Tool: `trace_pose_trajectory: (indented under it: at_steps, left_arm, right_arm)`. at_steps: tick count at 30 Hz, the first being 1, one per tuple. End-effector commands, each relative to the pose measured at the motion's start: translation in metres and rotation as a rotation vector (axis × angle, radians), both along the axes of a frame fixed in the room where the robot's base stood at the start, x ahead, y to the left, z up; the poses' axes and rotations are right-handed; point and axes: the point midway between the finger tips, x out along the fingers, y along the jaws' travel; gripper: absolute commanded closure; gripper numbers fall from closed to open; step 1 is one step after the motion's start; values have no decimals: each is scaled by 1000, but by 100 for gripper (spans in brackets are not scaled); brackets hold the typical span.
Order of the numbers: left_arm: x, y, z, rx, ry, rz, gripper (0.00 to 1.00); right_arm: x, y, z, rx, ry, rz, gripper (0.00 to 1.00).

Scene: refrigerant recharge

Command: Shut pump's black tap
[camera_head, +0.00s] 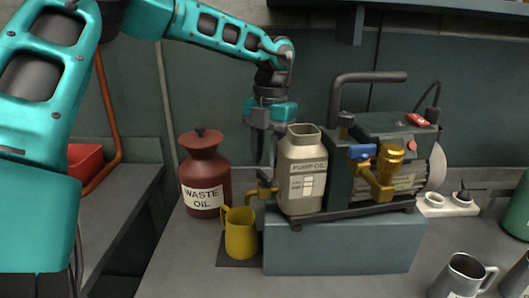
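The pump (385,150) stands on a grey-blue block, with a dark body, a black carrying handle, a brass fitting and a blue lever (362,151). A brass drain spout (262,191) sticks out low on its left, above a yellow jug (240,236). A small dark part at the spout's top, seemingly the black tap (264,176), is partly hidden and its setting is unclear. My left gripper (265,160) points down just above the spout, left of the pump oil bottle. Its fingers look apart; I cannot tell if they touch the tap. My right gripper is out of view.
The beige pump oil bottle (303,172) stands close to the right of my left gripper. A dark red waste oil can (204,180) stands to its left. The grey-blue block (340,250) supports the pump. A metal mug (463,277) stands at front right.

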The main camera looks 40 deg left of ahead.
Motion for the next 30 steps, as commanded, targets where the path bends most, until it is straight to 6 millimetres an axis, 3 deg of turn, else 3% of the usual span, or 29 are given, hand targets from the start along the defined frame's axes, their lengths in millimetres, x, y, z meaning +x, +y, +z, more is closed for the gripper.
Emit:
trace_pose_trajectory:
  at_steps: [13,30]
  left_arm:
    - [4,-6,11,-12,-20,-2,57]
    - [3,-5,67,-11,-17,-4,57]
  right_arm:
    - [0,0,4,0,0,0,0]
    - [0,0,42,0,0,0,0]
